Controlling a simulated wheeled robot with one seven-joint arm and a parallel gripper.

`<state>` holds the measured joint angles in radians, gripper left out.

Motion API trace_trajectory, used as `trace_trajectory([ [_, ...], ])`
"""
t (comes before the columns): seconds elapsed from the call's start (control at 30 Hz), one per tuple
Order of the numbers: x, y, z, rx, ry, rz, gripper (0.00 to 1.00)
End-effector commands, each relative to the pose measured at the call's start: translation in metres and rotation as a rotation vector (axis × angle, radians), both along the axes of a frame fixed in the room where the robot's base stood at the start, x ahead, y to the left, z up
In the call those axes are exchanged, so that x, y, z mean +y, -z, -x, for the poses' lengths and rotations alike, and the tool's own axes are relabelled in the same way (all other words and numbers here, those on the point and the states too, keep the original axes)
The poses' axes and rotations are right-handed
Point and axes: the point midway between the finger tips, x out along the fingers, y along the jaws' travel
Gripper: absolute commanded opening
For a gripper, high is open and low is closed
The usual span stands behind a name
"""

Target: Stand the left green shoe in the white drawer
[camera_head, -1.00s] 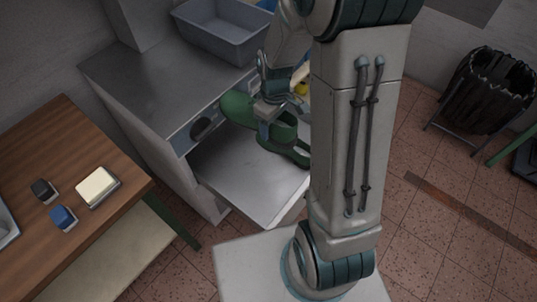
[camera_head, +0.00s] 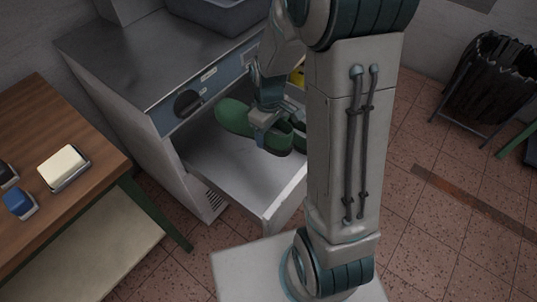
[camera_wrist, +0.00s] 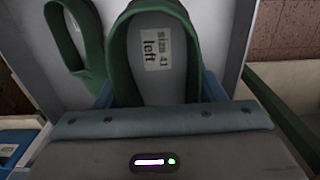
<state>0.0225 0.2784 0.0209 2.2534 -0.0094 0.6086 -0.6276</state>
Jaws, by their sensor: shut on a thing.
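The left green shoe (camera_head: 233,117) is in my gripper (camera_head: 264,120), over the open white drawer (camera_head: 225,168). The shoe looks upright and low, its toe toward the cabinet; I cannot tell if its sole touches the drawer floor. In the wrist view the held shoe (camera_wrist: 122,62) has an insole label reading "size 41 left", and blue fingers of my gripper (camera_wrist: 157,88) sit at both its sides. A second green shoe (camera_wrist: 90,50) lies left of it in that view; in the head view it is mostly hidden behind the gripper and arm.
The drawer belongs to a steel-topped cabinet (camera_head: 140,60) with a grey bin (camera_head: 215,14) on top. A wooden table (camera_head: 60,120) stands at left with a cream block (camera_head: 62,165) and a blue one (camera_head: 18,202). A black basket (camera_head: 490,80) stands at right. Drawer floor nearer the front left is clear.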

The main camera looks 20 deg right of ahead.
Motion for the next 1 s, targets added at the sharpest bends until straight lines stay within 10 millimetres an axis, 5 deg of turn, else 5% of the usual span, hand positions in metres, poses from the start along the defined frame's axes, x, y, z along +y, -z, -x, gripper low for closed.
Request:
trace_trajectory([
  [0.03, 0.000, 0.024, 0.000, -0.001, 0.000, 0.000, 0.28],
  [0.2, 0.000, 0.054, 0.000, -0.001, 0.000, 0.000, 0.28],
  [1.0, 0.000, 0.142, 0.000, 0.001, 0.000, 0.000, 0.28],
])
